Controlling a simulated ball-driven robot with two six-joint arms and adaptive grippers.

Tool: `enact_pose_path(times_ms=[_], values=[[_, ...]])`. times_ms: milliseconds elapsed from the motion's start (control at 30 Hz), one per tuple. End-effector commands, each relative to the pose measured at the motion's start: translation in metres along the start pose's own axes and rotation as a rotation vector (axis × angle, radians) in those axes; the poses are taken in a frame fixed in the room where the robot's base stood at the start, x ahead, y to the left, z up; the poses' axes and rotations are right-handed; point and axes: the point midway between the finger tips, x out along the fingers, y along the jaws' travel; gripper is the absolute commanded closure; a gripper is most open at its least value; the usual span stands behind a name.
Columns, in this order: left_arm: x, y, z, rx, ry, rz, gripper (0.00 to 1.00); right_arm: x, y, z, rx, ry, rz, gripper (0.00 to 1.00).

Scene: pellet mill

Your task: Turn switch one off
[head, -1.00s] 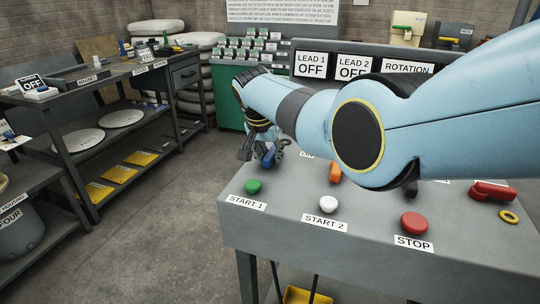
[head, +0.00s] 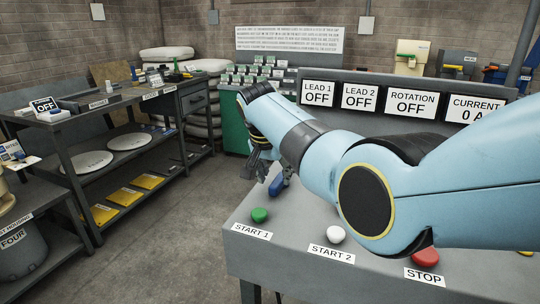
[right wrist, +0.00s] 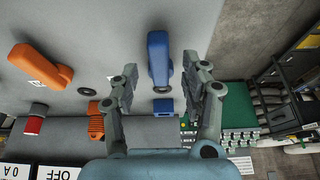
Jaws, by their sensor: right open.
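A blue lever switch (head: 277,186) stands on the grey console behind the green START 1 button (head: 260,214). In the right wrist view the blue lever (right wrist: 159,60) shows between the finger lines, with a smaller blue part (right wrist: 163,107) near it. My right gripper (head: 258,166) is open and empty, just above and left of the blue lever in the head view. I cannot tell that it touches the lever. The LEAD 1 display (head: 318,94) reads OFF. No switch number is readable. My left gripper is not in view.
The console (head: 245,238) also bears a white START 2 button (head: 336,234) and a red STOP button (head: 425,257), partly behind my right arm. An orange lever (right wrist: 38,65) shows in the wrist view. Shelving (head: 110,120) stands left; the floor between is clear.

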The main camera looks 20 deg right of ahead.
Motion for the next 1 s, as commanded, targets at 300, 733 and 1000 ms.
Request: enact_pose_path(times_ms=[300,733,1000], values=[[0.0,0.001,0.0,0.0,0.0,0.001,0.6,-0.067,-0.001,0.0,0.001,0.001,-0.003,0.54],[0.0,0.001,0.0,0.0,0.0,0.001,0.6,-0.086,-0.001,0.0,0.0,0.0,0.0,0.54],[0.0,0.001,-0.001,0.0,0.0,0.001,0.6,-0.086,-0.001,0.0,0.001,0.0,0.0,0.54]])
